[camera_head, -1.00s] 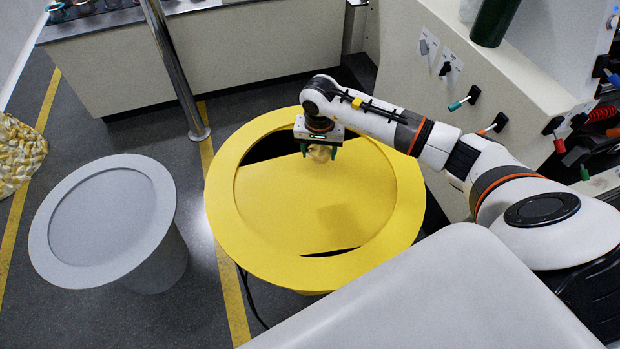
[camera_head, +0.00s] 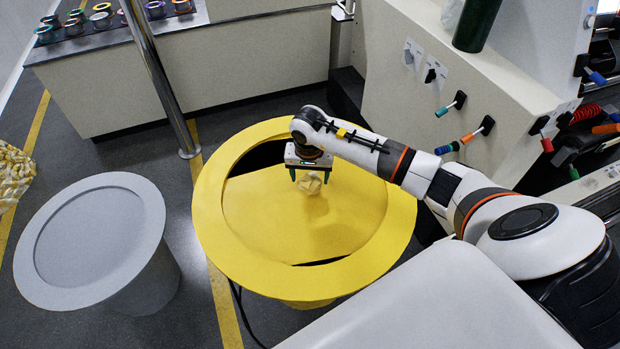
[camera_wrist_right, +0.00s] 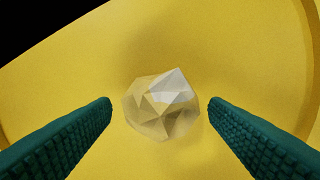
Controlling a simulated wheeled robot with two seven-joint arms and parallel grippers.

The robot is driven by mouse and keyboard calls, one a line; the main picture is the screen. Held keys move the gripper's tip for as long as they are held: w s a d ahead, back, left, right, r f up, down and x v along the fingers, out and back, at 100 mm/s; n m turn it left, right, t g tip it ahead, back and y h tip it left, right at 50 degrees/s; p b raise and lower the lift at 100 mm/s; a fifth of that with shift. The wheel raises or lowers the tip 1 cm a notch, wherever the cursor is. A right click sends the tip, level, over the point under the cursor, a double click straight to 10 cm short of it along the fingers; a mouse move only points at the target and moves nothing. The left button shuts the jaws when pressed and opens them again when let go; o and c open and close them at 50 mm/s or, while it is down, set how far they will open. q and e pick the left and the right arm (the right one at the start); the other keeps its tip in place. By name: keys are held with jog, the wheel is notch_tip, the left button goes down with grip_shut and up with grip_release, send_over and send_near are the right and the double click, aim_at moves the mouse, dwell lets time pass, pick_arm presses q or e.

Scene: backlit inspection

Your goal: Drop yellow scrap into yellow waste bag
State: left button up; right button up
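The scrap (camera_head: 310,184) is a pale, cream, faceted lump below my right gripper (camera_head: 309,176), over the yellow inner surface of the round yellow waste bag (camera_head: 216,238). In the right wrist view the scrap (camera_wrist_right: 160,104) shows between the two green fingers, with a gap on each side. The right gripper is open and holds nothing. I cannot tell whether the scrap rests on the yellow surface or is in the air. Dark openings show at the bag's back left and front. My left gripper is not in view.
A grey round bin (camera_head: 142,275) stands to the left. A metal post (camera_head: 158,75) rises behind, before a counter (camera_head: 250,62) with several small pots. A pale cabinet (camera_head: 480,85) with coloured-handled valves stands at the right. A crinkled yellowish heap (camera_head: 12,178) is at the far left.

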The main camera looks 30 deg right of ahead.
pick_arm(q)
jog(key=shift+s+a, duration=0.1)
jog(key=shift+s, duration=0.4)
pick_arm(e)
jog(key=shift+o, duration=1.2)
pick_arm(q)
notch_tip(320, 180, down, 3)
jog(key=b, duration=0.3)
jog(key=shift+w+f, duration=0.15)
pick_arm(e)
notch_tip(320, 180, up, 12)
jog(key=s, duration=0.1)
jog(key=shift+a, duration=0.45)
jog(key=shift+s+f, duration=0.1)
jog(key=shift+f, duration=0.05)
